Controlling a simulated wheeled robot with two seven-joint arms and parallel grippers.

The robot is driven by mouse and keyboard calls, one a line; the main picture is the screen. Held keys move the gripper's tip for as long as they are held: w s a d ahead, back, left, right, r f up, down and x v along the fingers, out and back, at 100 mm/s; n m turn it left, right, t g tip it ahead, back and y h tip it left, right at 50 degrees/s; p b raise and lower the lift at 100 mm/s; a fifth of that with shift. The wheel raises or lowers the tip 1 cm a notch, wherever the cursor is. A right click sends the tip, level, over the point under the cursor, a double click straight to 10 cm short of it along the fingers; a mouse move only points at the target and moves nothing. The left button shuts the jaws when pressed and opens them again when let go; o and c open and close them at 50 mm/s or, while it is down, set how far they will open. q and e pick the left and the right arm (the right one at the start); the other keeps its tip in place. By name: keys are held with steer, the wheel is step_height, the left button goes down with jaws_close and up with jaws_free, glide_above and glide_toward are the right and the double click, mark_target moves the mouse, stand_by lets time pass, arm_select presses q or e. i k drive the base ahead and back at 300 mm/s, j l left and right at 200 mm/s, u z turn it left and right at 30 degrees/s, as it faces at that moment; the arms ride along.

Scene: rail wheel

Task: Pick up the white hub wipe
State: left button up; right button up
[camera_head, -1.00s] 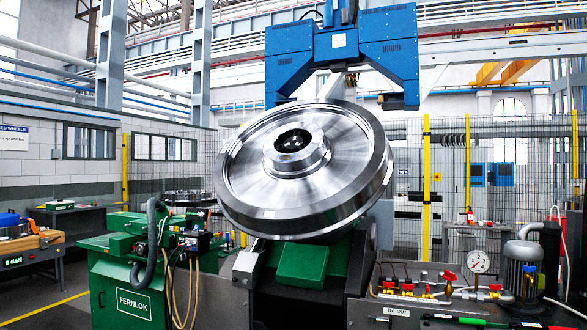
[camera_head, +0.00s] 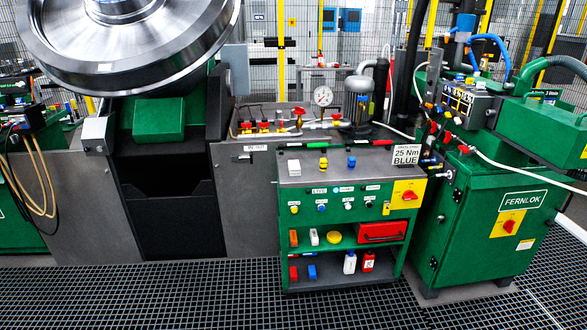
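A small white block (camera_head: 294,168), which looks like a folded wipe, lies on the left of the grey top of a green cart (camera_head: 345,188). I cannot tell for sure which of the two is the hub wipe. Neither of my grippers is in view, and nothing is seen touching either white item.
A yellow piece (camera_head: 323,163) and a blue piece (camera_head: 351,162) stand on the cart top. A large steel wheel (camera_head: 125,40) is at upper left. A green FERNLOK cabinet (camera_head: 505,215) stands right of the cart. The grating floor (camera_head: 200,295) in front is clear.

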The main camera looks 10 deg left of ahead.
mark_target(295, 168)
steer(key=i+u, duration=0.1)
steer(key=u, duration=0.25)
steer(key=i+l+u, duration=0.35)
steer(key=i+l, duration=0.15)
steer(key=i+l+u, duration=0.35)
steer(key=l, duration=0.35)
steer(key=i+j, duration=0.05)
steer(key=i, duration=0.05)
